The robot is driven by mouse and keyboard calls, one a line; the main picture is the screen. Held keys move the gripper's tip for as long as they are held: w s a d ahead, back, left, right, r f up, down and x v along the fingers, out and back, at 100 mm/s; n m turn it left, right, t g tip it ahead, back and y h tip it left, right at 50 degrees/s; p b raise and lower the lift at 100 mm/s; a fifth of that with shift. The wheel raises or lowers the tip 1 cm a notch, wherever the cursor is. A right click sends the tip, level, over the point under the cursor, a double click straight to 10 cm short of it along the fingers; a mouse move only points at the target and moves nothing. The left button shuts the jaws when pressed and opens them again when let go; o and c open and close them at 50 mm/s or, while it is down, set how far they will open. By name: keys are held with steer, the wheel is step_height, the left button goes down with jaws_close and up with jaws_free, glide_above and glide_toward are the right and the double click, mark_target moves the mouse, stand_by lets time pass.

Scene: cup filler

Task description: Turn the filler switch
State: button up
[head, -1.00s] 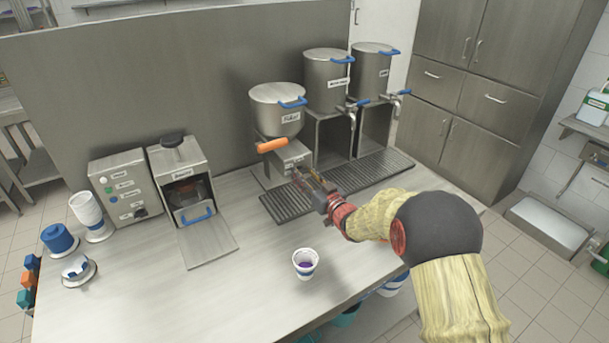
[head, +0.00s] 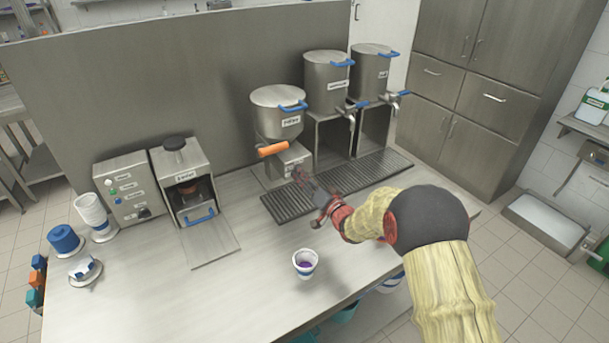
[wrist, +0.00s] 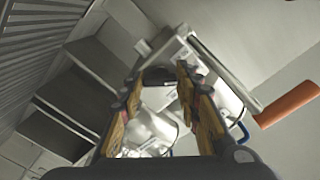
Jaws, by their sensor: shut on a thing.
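The filler (head: 277,115) is a steel pot with a blue handle on a steel stand at the middle of the counter. An orange handle (head: 273,149) sticks out below the pot, and it also shows in the wrist view (wrist: 287,104). My gripper (head: 299,174) is at the front of the filler's base (head: 289,158), below and right of the orange handle. In the wrist view my gripper (wrist: 157,82) has its fingers on either side of a dark rounded knob, the filler switch (wrist: 158,75). In the head view my fingers hide the switch.
A drip grate (head: 355,181) lies under my gripper. Two more steel dispensers (head: 326,85) stand behind right. A white cup with purple contents (head: 305,263) stands near the front edge. A sealing machine (head: 184,180) and a control box (head: 122,187) are at left.

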steer(key=shift+m, duration=0.4)
steer(key=o, duration=1)
steer(key=shift+o, duration=0.8)
steer(key=v, duration=1.2)
steer(key=shift+w, duration=0.1)
